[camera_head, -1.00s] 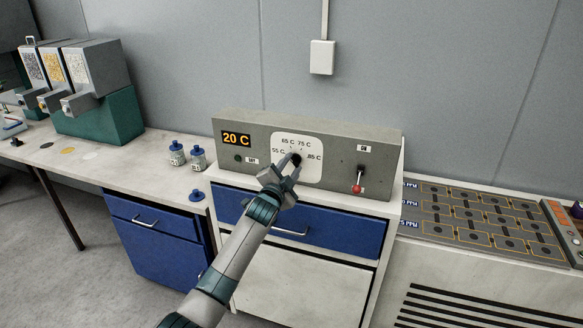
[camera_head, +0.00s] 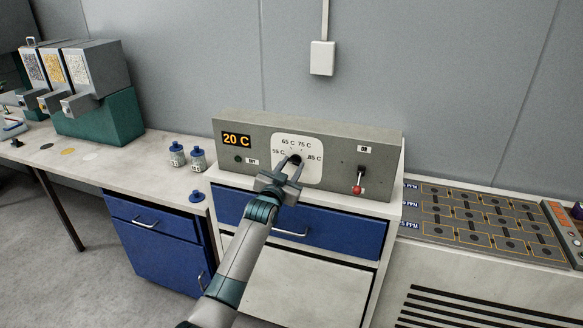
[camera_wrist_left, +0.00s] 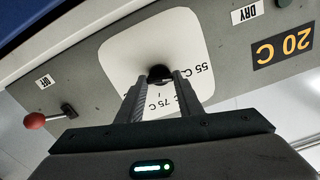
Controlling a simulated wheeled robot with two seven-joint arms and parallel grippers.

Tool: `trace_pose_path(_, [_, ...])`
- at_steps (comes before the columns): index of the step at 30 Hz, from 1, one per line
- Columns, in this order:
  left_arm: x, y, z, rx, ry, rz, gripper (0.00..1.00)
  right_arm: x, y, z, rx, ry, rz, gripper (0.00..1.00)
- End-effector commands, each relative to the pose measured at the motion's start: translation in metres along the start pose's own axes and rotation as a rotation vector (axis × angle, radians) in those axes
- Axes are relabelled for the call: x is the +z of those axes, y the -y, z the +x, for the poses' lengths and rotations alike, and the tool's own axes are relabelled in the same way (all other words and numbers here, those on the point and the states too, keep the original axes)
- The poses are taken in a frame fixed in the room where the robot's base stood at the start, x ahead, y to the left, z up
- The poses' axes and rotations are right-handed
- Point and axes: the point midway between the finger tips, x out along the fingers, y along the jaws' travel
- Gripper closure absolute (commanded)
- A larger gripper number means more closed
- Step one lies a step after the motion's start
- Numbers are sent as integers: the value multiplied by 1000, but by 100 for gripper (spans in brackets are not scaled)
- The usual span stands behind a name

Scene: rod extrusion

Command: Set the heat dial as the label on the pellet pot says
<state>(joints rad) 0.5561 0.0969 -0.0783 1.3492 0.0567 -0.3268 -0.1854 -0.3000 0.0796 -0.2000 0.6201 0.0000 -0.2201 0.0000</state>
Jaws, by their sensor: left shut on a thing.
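The black heat dial (camera_head: 296,160) sits on a white plate (camera_head: 307,172) marked 55 C, 65 C, 75 C and 85 C, on the grey control box. My left gripper (camera_head: 291,166) is shut on the dial; in the left wrist view the dial (camera_wrist_left: 158,73) shows between the fingertips. The dial's pointer direction cannot be made out. The orange display (camera_head: 237,139) reads 20 C. Two small blue-lidded pots (camera_head: 177,154) and (camera_head: 198,159) stand left of the box; their labels are too small to read. My right gripper is out of view.
A red-knobbed lever (camera_head: 358,182) is on the box's right side; it also shows in the left wrist view (camera_wrist_left: 50,118). A blue drawer (camera_head: 340,235) lies below. Hoppers (camera_head: 95,75) stand far left, and a gridded panel (camera_head: 480,222) lies right.

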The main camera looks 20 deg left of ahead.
Motion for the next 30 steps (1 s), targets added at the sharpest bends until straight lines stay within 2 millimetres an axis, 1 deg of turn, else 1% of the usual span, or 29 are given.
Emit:
trace_pose_path(1, [2, 0, 0, 0, 4, -7, 90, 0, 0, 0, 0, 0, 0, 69])
trace_pose_path(12, [3, -1, 0, 1, 5, -11, 90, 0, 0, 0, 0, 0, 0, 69])
trace_pose_path(13, [3, -1, 0, 1, 5, -11, 60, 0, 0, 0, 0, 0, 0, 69])
trace_pose_path(14, [3, -1, 0, 1, 5, -11, 53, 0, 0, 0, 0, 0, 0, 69])
trace_pose_path(15, [2, -1, 0, 1, 4, -10, 48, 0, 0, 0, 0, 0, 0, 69])
trace_pose_path(25, [1, 0, -1, 0, 2, -9, 48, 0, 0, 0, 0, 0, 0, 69])
trace_pose_path(30, [2, 0, -6, 0, 1, -9, 48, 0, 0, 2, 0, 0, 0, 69])
